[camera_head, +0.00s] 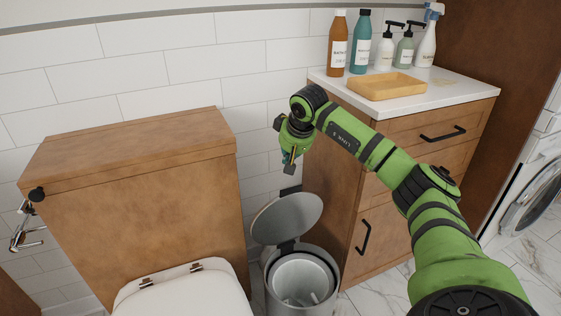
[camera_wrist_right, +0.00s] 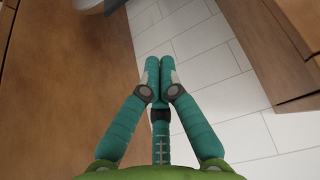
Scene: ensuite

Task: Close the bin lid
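The bin (camera_head: 302,290) stands on the floor between the toilet and the wooden cabinet. Its round grey lid (camera_head: 287,218) is open, tilted up at the back of the rim, and the pale inside of the bin shows. My right gripper (camera_head: 289,168) hangs above the raised lid, close to the tiled wall and apart from the lid. In the right wrist view its teal fingers (camera_wrist_right: 159,66) are together with nothing between them. The bin is not clearly seen in that view. My left gripper is out of view.
The wooden cistern box (camera_head: 150,200) and white toilet lid (camera_head: 185,292) are left of the bin. The cabinet (camera_head: 335,170) is close on the right, with bottles and a yellow tray (camera_head: 387,86) on its white top.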

